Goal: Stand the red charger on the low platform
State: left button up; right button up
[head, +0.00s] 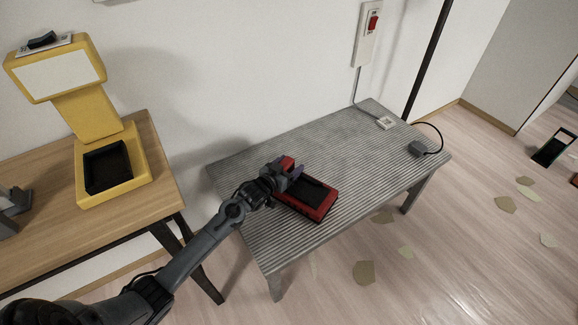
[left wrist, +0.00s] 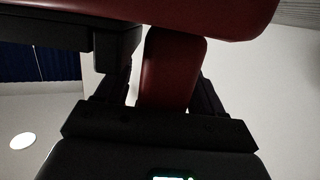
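The red charger (head: 322,207) has a red base with a black recess. In the head view it is at the low platform (head: 260,235), a grey ribbed bench, near its front edge. Its base faces up and looks roughly level; I cannot tell whether it touches the surface. My left gripper (head: 282,178) is shut on the charger's narrow red neck and hides part of it. In the left wrist view the neck (left wrist: 170,72) sits between the fingers, with a wider red part across the top.
A yellow charger (head: 140,178) stands on a wooden table (head: 165,190) at left. A small white box (head: 385,123) and a dark plug with cable (head: 416,149) lie at the platform's far right end. A red wall switch (head: 372,23) is above. Paper-like scraps lie on the floor.

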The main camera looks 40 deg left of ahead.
pick_arm(q)
jog(key=shift+s+r+p, duration=0.3)
jog(key=shift+r+p, duration=0.05)
jog(key=shift+p, duration=0.2)
jog(key=a+p+v, duration=0.1)
jog(key=p+v, duration=0.8)
jog(key=v, duration=0.1)
jog(key=s+d+m+g+p, duration=0.1)
jog(key=s+d+g, duration=0.5)
jog(key=s+d, duration=0.6)
jog(key=s+d+r+m+g, duration=0.1)
jog(key=s+d+r+g, duration=0.1)
jog(key=s, duration=0.5)
jog(key=s+d+r+m+g+h, duration=0.1)
jog(key=s+d+r+g, duration=0.2)
jog(key=s+d, duration=0.3)
jog(key=shift+s+d+r+g+h, duration=0.2)
jog(key=shift+s+d+g+h, duration=0.1)
jog(key=shift+s+g, duration=0.4)
notch_tip(320, 180, up, 48)
jog(key=p, duration=4.8)
